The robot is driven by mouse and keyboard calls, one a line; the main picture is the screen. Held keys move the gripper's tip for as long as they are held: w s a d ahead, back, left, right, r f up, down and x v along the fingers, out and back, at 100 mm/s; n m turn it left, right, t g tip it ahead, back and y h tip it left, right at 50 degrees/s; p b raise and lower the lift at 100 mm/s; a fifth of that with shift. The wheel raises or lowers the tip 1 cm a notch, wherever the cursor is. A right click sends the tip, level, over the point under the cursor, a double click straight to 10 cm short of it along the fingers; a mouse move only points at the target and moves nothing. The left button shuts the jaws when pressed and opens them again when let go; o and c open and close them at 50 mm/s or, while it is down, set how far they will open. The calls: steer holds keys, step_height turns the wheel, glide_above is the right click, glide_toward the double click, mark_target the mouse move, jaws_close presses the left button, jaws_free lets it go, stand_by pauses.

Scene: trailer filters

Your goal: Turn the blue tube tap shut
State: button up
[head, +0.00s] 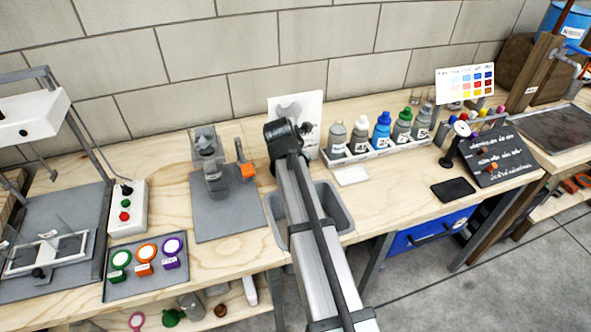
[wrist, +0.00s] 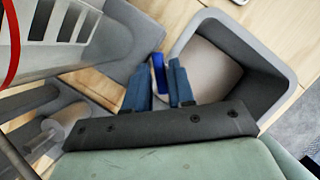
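A narrow bright blue piece (wrist: 158,68), which looks like the blue tube tap, shows at my fingertips in the wrist view. It lies beside the rim of the grey basin. My gripper (wrist: 160,88) has one dark blue finger on each side of it with a small gap; whether both fingers press on it I cannot tell. What the piece is attached to is hidden. In the head view my own arm covers my gripper and this piece; the grey basin (head: 341,205) shows beside the arm.
A grey mat (head: 222,222) with a glass filter stand (head: 212,170) and an orange-handled part (head: 248,171) lies left of the basin. A bottle rack (head: 390,148) stands to the right. Another blue tap (head: 577,50) is at the far right. Bare wood lies around the white pad (head: 350,176).

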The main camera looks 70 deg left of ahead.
steer(key=shift+c, duration=0.4)
jaws_close()
steer(key=shift+a+m+t+h, duration=0.1)
steer(key=shift+m+t+h, duration=0.2)
steer(key=shift+m, duration=0.8)
steer(key=shift+m+t+h, duration=0.2)
steer(key=shift+m+h, duration=0.2)
steer(key=shift+m, duration=0.7)
steer(key=shift+o, duration=0.4)
jaws_free()
steer(key=shift+s+r, duration=0.1)
steer(key=shift+r, duration=0.05)
steer(key=v, duration=1.3)
steer(key=shift+r, duration=0.3)
